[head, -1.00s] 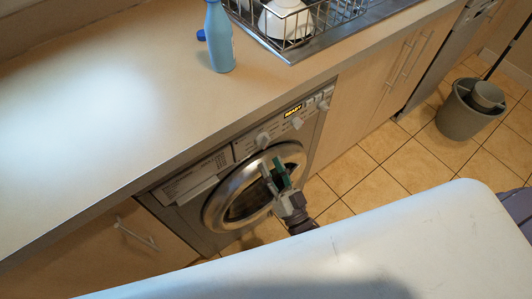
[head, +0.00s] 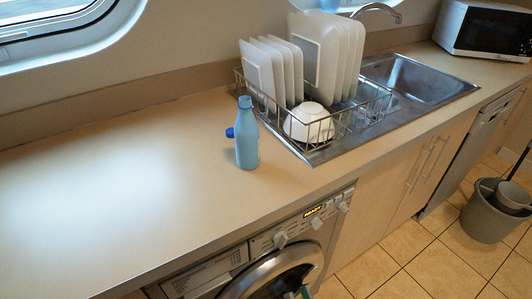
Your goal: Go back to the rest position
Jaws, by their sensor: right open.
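My left gripper is not in view. The washing machine (head: 262,247) stands under the counter, its round door seen only in its upper part and its small display lit.
A blue bottle (head: 246,145) stands upright on the counter (head: 110,190), a small blue object behind it. A dish rack (head: 345,127) with plates and a white bowl (head: 309,122) stands by the sink (head: 415,85). A microwave (head: 485,28) and a grey bucket (head: 488,218) are at right.

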